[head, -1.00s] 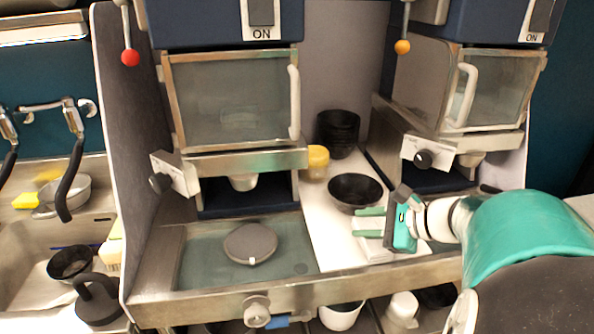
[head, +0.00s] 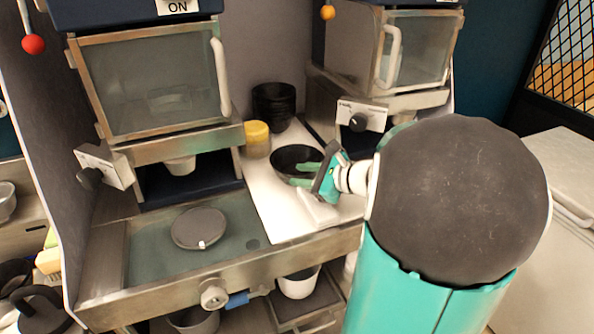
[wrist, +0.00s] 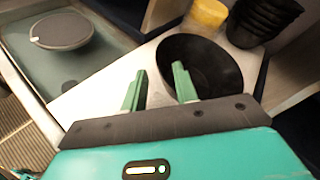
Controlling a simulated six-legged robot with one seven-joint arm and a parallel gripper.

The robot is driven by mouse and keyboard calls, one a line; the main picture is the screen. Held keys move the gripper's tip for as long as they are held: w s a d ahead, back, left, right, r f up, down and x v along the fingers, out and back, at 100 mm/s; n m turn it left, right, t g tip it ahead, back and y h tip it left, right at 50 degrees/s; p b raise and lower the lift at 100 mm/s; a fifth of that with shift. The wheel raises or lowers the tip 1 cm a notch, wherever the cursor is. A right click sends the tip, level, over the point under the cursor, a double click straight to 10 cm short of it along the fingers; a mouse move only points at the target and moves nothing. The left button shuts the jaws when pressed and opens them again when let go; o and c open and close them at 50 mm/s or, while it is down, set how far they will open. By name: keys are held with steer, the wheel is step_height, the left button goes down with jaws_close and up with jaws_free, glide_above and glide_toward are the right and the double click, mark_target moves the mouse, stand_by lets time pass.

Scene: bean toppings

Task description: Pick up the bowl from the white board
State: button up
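A black bowl (head: 293,161) sits on the white board (head: 272,207) between the two machines. It also shows in the wrist view (wrist: 212,66), just beyond the fingers. My gripper (head: 306,174) is at the bowl's near right side in the head view. In the wrist view my gripper (wrist: 160,82) has its two green fingers apart with nothing held between them. The right finger overlaps the bowl's near rim in the picture, and the left finger is over the board beside it. I cannot tell whether either finger touches the bowl.
A stack of black bowls (head: 274,105) and a yellow container (head: 257,138) stand behind the bowl. A round grey lid (head: 199,229) lies on the tray at left. A machine with a knob (head: 357,122) rises at right.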

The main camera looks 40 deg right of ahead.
steer(key=x, duration=0.4)
steer(key=shift+w+a, duration=0.15)
steer(key=shift+w, duration=0.05)
jaws_close()
